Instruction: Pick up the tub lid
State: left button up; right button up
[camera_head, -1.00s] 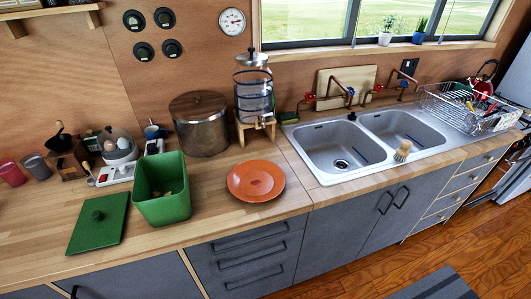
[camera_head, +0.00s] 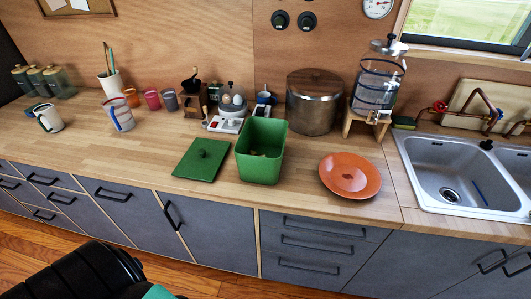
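The tub is open at the top, with some yellowish pieces inside. Neither of my grippers shows. A black part of my own body is at the bottom left, well below and in front of the lid.
An orange plate (camera_head: 350,176) lies right of the tub. The wooden counter (camera_head: 120,165) is clear to the lid's left and front.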

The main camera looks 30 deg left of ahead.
aim_at(202, 160)
jog(key=u, duration=1.55)
